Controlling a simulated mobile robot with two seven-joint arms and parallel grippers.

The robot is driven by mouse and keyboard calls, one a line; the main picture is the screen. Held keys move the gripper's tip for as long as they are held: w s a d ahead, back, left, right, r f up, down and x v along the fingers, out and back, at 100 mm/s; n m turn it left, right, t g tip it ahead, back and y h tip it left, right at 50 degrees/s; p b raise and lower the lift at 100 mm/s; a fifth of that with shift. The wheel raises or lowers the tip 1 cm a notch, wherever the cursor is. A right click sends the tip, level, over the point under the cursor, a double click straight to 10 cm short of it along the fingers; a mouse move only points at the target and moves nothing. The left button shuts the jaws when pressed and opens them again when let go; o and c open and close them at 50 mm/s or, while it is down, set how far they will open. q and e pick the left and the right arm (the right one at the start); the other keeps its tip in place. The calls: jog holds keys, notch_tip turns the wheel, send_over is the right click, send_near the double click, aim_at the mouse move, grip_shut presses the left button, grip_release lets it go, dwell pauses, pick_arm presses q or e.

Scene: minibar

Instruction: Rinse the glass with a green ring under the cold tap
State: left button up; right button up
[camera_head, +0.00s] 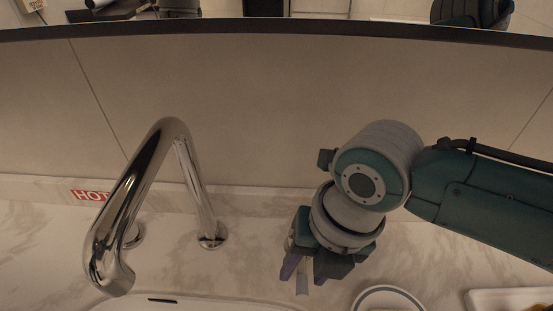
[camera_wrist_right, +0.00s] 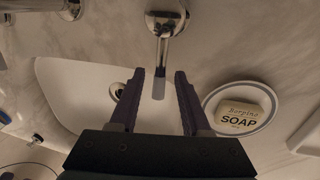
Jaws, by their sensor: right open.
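My right gripper (camera_head: 304,276) points down behind the sink, right of the chrome spout (camera_head: 128,205). In the right wrist view its two purple fingers (camera_wrist_right: 160,80) are open. A chrome tap lever (camera_wrist_right: 164,45) reaches between them, with a gap on each side. Its label is not visible, so I cannot tell from lettering that it is the cold one. I cannot make out a glass with a green ring in either view. My left gripper is not in view.
A HOT label (camera_head: 90,196) is on the left of the back ledge. The white sink basin (camera_wrist_right: 75,85) has a drain (camera_wrist_right: 117,91). A soap bar (camera_wrist_right: 243,112) lies on a round dish (camera_wrist_right: 215,97), right of the gripper. A tray (camera_head: 480,297) stands at the far right.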

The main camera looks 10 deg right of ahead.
jog(key=shift+c, duration=0.3)
grip_shut()
dwell(1.1)
